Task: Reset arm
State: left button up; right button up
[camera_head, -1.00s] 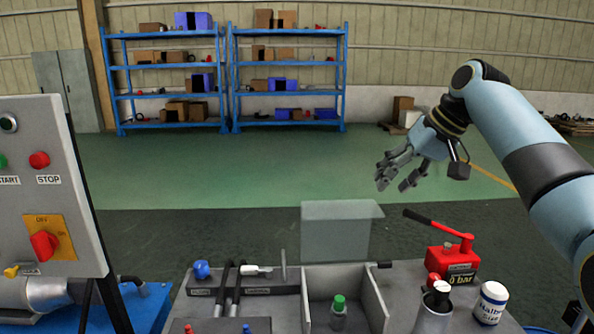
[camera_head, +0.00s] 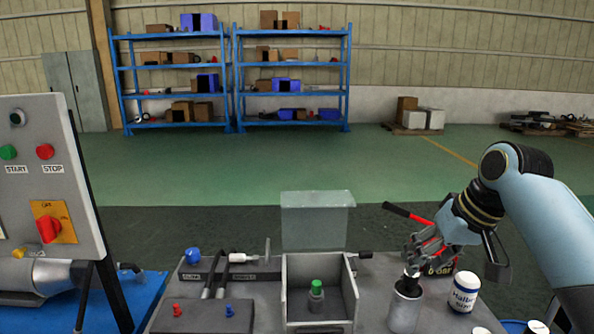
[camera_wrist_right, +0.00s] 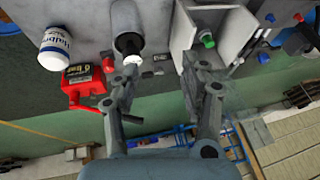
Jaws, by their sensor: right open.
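My right gripper (camera_head: 428,245) hangs above the right part of the grey workbench, with its arm coming in from the right. In the right wrist view its two fingers (camera_wrist_right: 160,95) stand apart with nothing between them. A grey metal cylinder (camera_head: 405,312) with a dark top stands below the gripper; it also shows in the wrist view (camera_wrist_right: 124,18). In the head view the gripper partly covers a red device with a long lever (camera_head: 407,214). In the wrist view this red device (camera_wrist_right: 84,80) is left of the fingers. My left gripper is not in view.
A white labelled jar (camera_head: 465,292) stands right of the cylinder. An open grey box (camera_head: 352,297) holds a green-capped bottle (camera_head: 316,290). A control panel (camera_head: 50,170) stands at the left. Blue shelves (camera_head: 235,128) are far back; the green floor between is clear.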

jog(key=s+d+f+h, duration=0.1)
jog(key=s+f, duration=0.2)
jog(key=s, duration=0.4)
jog(key=s+d+f+h, duration=0.1)
jog(key=s+f, duration=0.2)
jog(key=s, duration=0.3)
jog(key=s+d+r+h, duration=0.1)
jog(key=s, duration=0.9)
jog(key=s+d+r+h, duration=0.1)
jog(key=s+r, duration=0.1)
jog(key=s, duration=0.7)
notch_tip(320, 180, down, 34)
jog(key=s+d+g+b, duration=0.1)
jog(key=d+g+b, duration=0.1)
jog(key=b, duration=0.6)
pick_arm(q)
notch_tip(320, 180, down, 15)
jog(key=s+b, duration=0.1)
jog(key=b, duration=0.6)
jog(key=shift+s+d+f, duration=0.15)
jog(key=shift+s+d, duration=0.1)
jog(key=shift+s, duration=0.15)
pick_arm(e)
jog(key=s+f, duration=0.9)
jog(key=f, duration=0.3)
jog(key=s+d+f+g, duration=0.1)
jog(key=s+f, duration=0.9)
jog(key=f, duration=0.2)
jog(key=shift+s+d+m, duration=0.2)
jog(key=shift+d+m, duration=0.1)
